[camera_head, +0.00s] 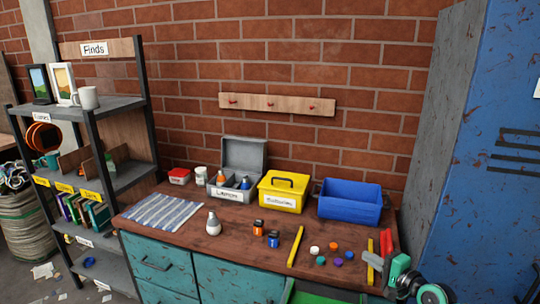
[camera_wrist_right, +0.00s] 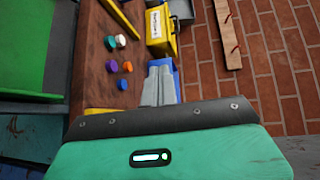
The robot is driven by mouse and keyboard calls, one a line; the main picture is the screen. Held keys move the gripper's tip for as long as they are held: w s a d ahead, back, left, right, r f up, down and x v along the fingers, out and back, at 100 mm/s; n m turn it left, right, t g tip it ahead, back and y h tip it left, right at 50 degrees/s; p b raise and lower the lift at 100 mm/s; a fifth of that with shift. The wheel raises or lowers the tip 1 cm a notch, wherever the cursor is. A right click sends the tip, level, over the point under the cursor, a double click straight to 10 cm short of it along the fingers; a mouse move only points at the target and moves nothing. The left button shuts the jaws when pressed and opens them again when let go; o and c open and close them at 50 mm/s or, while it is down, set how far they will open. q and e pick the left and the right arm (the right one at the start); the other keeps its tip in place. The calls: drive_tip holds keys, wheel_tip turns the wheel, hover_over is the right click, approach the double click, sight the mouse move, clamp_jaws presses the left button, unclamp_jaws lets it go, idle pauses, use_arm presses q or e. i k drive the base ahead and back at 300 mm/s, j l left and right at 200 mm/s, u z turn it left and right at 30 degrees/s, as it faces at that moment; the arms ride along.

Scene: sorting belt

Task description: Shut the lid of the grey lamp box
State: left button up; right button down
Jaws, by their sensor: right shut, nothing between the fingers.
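The grey lamp box (camera_head: 233,195) stands at the back of the wooden bench, left of the yellow box. Its lid (camera_head: 245,155) is open, standing upright at the back. Bulbs with orange and blue parts show inside, and a white label is on its front. My right gripper (camera_head: 372,266) is shut and empty over the right front of the bench, well apart from the lamp box. Its grey fingers (camera_wrist_right: 158,88) also show in the right wrist view, with the blue bin behind them. My left gripper is not in view.
A closed yellow box (camera_head: 283,191) and an open blue bin (camera_head: 349,203) stand right of the lamp box. A striped cloth (camera_head: 165,210) lies at left.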

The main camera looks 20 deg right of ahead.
sight(243, 154)
drive_tip(key=i, duration=1.95)
